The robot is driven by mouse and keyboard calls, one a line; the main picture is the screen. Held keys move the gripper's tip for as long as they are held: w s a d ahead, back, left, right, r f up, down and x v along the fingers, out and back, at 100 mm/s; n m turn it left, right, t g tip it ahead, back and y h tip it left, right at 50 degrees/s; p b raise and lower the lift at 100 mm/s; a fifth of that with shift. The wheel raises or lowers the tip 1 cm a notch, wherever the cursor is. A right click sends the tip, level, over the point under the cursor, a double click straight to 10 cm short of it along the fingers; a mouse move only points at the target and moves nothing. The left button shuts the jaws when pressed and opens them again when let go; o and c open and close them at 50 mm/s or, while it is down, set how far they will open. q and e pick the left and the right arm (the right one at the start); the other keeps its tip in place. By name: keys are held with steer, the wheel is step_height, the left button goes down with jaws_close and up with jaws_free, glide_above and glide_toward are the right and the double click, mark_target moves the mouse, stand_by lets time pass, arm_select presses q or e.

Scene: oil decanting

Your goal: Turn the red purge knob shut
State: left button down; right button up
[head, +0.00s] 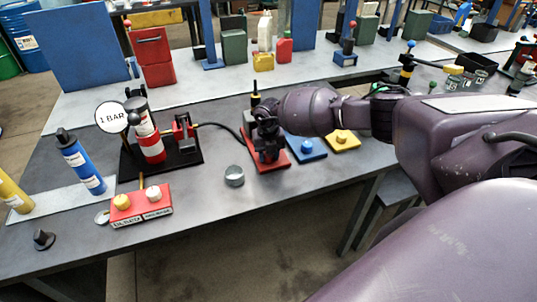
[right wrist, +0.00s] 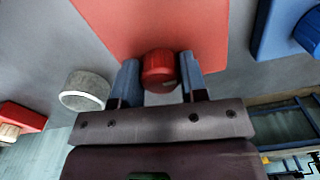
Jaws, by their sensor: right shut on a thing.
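The red purge knob (right wrist: 159,70) sits on a red plate (right wrist: 150,22) in the right wrist view. My right gripper (right wrist: 158,78) has one finger on each side of the knob and is shut on it. In the head view my right gripper (head: 268,148) is over the red plate (head: 281,163) and hides the knob. The knob's turn angle cannot be read from these frames. My left gripper is not in view.
A blue plate (head: 319,154) and a yellow plate (head: 354,144) with knobs stand right of the red one.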

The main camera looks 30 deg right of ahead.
steer(key=n+b, duration=0.2)
steer(key=n, duration=0.2)
steer(key=shift+w, duration=0.1)
steer(key=n+b, duration=0.1)
steer(key=n, duration=0.3)
steer(key=n+b, duration=0.2)
steer(key=n, duration=0.1)
steer(key=shift+a+n, duration=0.1)
steer(key=shift+n, duration=0.2)
steer(key=n+b, duration=0.1)
steer(key=n, duration=0.2)
steer(key=shift+r+n+b, duration=0.1)
steer(key=shift+n+b, duration=0.45)
steer(key=shift+n, duration=0.65)
steer(key=shift+r+n, duration=0.1)
steer(key=shift+n, duration=0.3)
